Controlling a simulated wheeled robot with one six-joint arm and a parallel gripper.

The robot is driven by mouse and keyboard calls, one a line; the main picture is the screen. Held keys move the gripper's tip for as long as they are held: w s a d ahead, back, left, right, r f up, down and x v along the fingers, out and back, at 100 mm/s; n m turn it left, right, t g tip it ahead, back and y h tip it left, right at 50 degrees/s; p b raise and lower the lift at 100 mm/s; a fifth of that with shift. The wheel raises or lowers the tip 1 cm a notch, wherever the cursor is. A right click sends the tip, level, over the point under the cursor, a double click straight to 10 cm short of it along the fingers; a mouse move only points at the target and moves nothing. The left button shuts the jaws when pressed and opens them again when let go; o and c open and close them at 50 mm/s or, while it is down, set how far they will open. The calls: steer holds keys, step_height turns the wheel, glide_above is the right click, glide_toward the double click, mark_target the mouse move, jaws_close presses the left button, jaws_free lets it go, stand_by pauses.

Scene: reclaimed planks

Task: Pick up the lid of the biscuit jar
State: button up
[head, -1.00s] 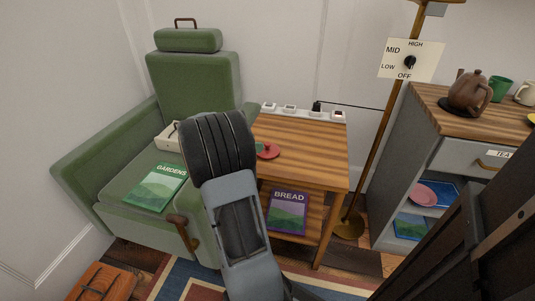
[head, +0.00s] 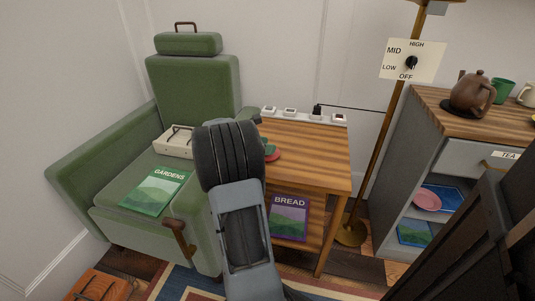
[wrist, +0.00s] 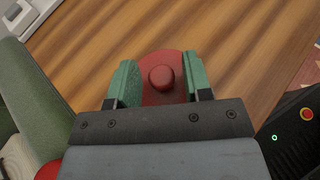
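The lid is a red disc with a round red knob (wrist: 161,77), seen in the wrist view over the wooden side table. In the head view the red lid (head: 272,154) shows beside my arm at the table's left part, partly covered by a green fingertip. My gripper (wrist: 160,64) is open, its two green-padded fingers on either side of the knob with a gap on each side. I cannot tell how far the fingertips are above the table. The jar itself is not clearly seen; a bit of red (wrist: 47,171) shows at the lower left of the wrist view.
A green armchair (head: 192,82) stands left of the side table (head: 320,150), holding a GARDENS book (head: 156,192) and a cream box (head: 174,142). A socket strip (head: 305,115) lines the table's back. A lamp pole (head: 380,135) and grey cabinet (head: 400,150) stand right.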

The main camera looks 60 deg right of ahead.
jaws_close()
steer(key=shift+r, duration=0.1)
stand_by(0.3)
steer(key=shift+r, duration=0.2)
step_height(320, 180, up, 4)
steer(key=p, duration=0.3)
steer(key=shift+f, duration=0.25)
steer(key=s+a+r+p, duration=0.5)
steer(key=s+a+r, duration=0.4)
steer(key=a, duration=0.1)
steer(key=shift+a, duration=0.35)
steer(key=shift+p, duration=0.3)
